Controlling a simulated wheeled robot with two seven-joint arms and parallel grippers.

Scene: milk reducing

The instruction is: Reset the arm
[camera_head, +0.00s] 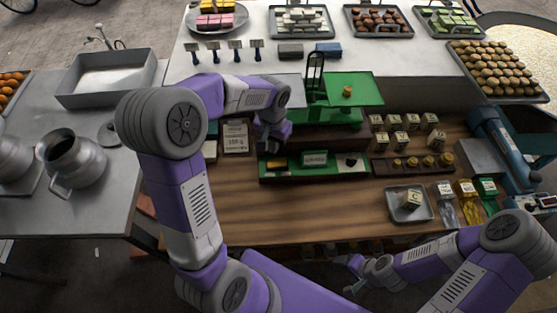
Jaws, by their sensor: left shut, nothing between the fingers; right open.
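My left arm comes in from the left and bends over the wooden table (300,215). My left gripper (270,146) is shut and empty, hanging in front of the green balance scale (353,88), above the left part of a dark tray with green compartments. I cannot tell whether it touches the tray. My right arm lies low at the right. My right gripper (354,272) is open and empty, in front of the table's front edge, pointing left. Small boxes (393,122) stand in rows right of the scale.
A metal tray (393,210) with one small box stands on the table's right part. Coloured packets (466,212) lie right of it. A metal jug (73,160) and sink (107,94) are on the left counter. The table's front middle is clear.

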